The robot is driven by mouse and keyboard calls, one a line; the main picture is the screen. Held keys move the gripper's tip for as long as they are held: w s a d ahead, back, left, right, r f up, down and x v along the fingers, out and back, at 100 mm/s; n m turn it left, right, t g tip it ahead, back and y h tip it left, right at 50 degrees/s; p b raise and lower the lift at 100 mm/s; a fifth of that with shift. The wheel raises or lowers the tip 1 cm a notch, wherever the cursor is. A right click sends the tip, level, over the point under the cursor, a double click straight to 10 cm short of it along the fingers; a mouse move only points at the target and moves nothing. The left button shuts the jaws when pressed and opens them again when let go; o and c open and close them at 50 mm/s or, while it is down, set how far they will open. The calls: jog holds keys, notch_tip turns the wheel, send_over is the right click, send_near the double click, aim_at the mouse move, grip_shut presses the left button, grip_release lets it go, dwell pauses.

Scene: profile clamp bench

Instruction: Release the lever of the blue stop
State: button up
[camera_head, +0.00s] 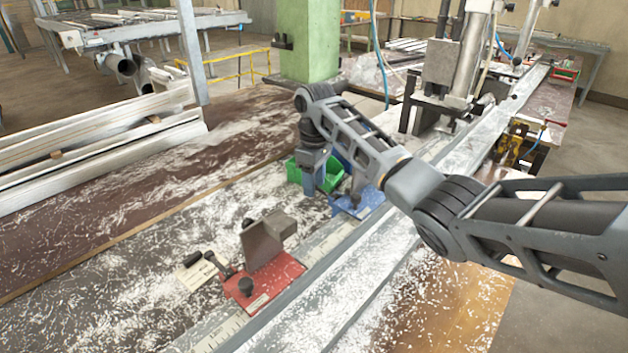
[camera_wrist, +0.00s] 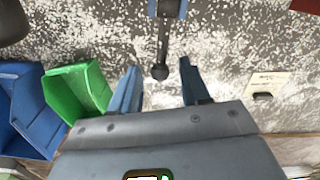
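The blue stop (camera_head: 372,197) sits on the metal rail in the head view, partly hidden behind my arm. In the wrist view its blue body (camera_wrist: 167,8) shows at the top edge. Its dark lever (camera_wrist: 163,45) points down from it and ends in a round ball knob. My gripper (camera_wrist: 158,77) is open, with one finger on each side of the knob and visible gaps on both sides. In the head view my gripper (camera_head: 310,182) hangs low by the blue stop, its fingertips hard to make out.
A green bin (camera_wrist: 75,90) and a blue bin (camera_wrist: 32,118) stand left of my gripper in the wrist view. A red stop (camera_head: 262,282) with an upright plate is nearer on the rail. A pale label (camera_head: 200,271) lies beside it. White chips cover the bench.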

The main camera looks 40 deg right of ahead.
grip_shut()
